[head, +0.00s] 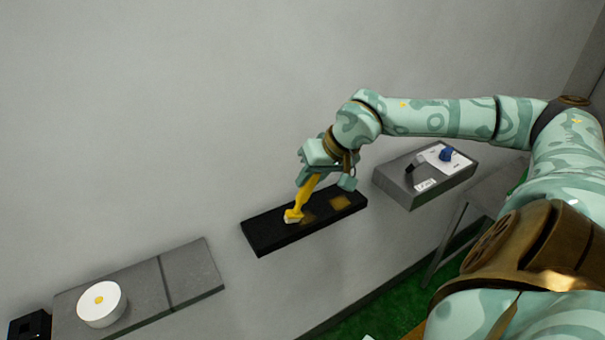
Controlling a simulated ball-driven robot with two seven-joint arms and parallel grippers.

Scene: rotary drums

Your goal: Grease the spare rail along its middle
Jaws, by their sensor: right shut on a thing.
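The spare rail looks to be the long black bar (273,238) in the middle of the head view. Yellowish patches (340,202) show along its top, toward the right half. My right gripper (312,178) is above the bar and shut on a yellow brush (304,196). The brush is tilted, with its pale tip (292,217) down at the bar's top, left of the patches. I cannot tell whether the tip presses on it. My left gripper is not in view.
A grey box (400,187) with a blue knob (446,154) and a black lever (415,167) stands right of the bar. A grey slab (190,272) at lower left bears a white round drum (101,304). A black block (30,326) sits at the left corner.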

